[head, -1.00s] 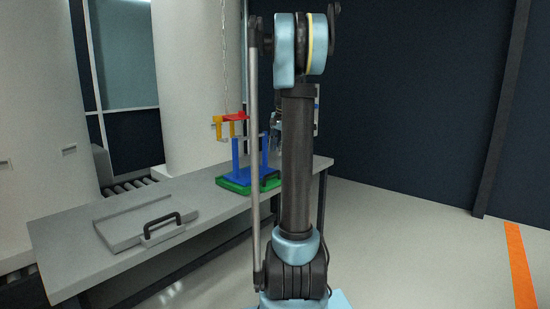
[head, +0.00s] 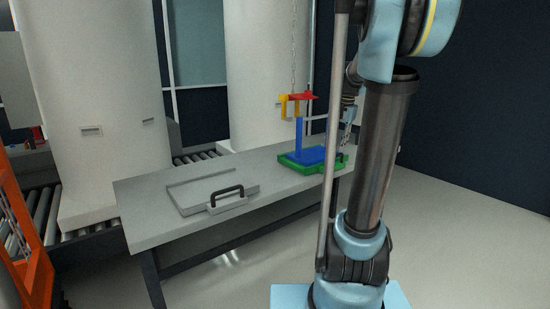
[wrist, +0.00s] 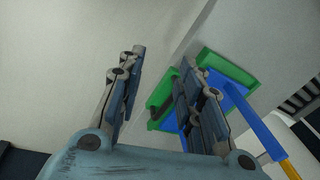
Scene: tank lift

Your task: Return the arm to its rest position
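My gripper (wrist: 158,85) shows in the wrist view with its two fingers apart and nothing between them. In the wrist view the green tray (wrist: 225,67) with the blue stand (wrist: 250,122) lies beyond the right finger, which covers part of it. In the head view my arm stands upright at the right, and its far end is mostly hidden behind its own links. There the green tray (head: 300,167) sits on the table's right end. It carries the blue stand (head: 299,133), with red (head: 303,97) and yellow (head: 284,106) parts at its top.
A grey table (head: 150,222) holds a flat grey plate with a black handle (head: 227,192). A chain (head: 294,60) hangs above the stand. White tanks (head: 90,90) and roller conveyors (head: 195,156) stand behind. An orange frame (head: 28,235) is at the left edge. Floor (head: 455,240) at right is clear.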

